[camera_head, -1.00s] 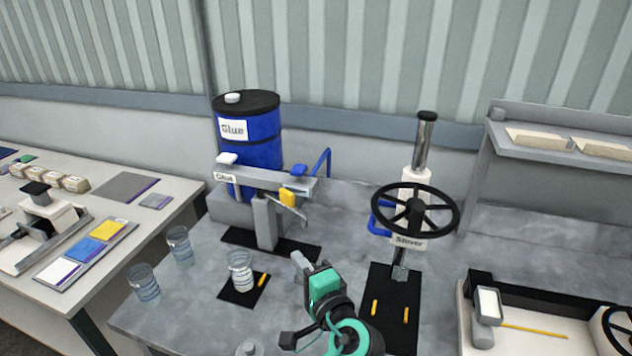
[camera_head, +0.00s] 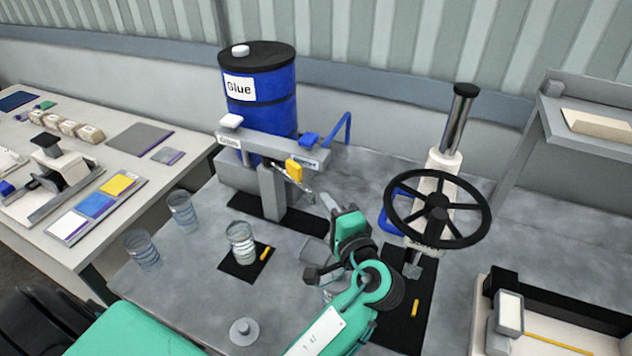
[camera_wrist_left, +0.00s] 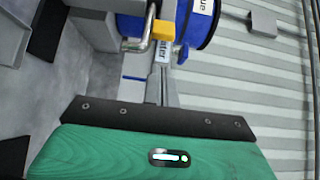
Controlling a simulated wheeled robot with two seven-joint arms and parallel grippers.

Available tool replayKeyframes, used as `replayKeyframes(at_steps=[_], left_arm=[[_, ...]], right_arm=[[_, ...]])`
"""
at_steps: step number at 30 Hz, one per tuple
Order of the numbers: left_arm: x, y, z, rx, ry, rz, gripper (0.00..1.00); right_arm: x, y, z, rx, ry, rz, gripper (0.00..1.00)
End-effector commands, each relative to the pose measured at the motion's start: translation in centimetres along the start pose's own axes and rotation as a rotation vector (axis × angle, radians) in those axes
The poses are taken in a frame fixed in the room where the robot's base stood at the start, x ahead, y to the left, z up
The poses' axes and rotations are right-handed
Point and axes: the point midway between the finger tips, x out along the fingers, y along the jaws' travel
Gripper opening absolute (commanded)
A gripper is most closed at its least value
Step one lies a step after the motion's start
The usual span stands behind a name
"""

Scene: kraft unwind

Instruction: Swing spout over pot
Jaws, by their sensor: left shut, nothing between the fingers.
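The metal spout (camera_head: 307,190) hangs from the grey dispenser stand, beside a yellow handle (camera_head: 294,169). A clear ribbed pot (camera_head: 240,241) stands upright on a small black mat (camera_head: 252,271), to the left of and nearer than the spout tip. My left gripper (camera_head: 328,204) is shut and empty, just right of and below the spout tip; I cannot tell the exact gap. In the left wrist view the bent spout (camera_wrist_left: 139,38) and yellow handle (camera_wrist_left: 163,30) show ahead, in front of the blue drum. My right gripper is out of view.
A blue glue drum (camera_head: 262,107) stands behind the dispenser. A black handwheel (camera_head: 438,205) stands close to the right of my left arm. Two more clear pots (camera_head: 182,211) (camera_head: 142,250) stand at the bench's left edge.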

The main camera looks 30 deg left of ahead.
Motion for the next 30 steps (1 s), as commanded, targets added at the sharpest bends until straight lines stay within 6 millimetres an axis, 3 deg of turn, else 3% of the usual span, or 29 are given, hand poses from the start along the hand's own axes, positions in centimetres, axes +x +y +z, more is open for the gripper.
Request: replayKeyframes(at_steps=[15, 21, 30], left_arm=[[8.2, -0.3, 0.1, 0.004, -0.003, -0.002, 0.00], [9.6, -0.1, 0.0, 0.002, -0.001, -0.002, 0.00], [9.7, 0.0, 0.1, 0.001, -0.001, -0.001, 0.00]], right_arm=[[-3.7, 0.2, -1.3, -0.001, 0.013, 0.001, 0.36], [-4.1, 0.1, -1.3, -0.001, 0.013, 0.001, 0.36], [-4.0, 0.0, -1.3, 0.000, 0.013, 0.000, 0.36]])
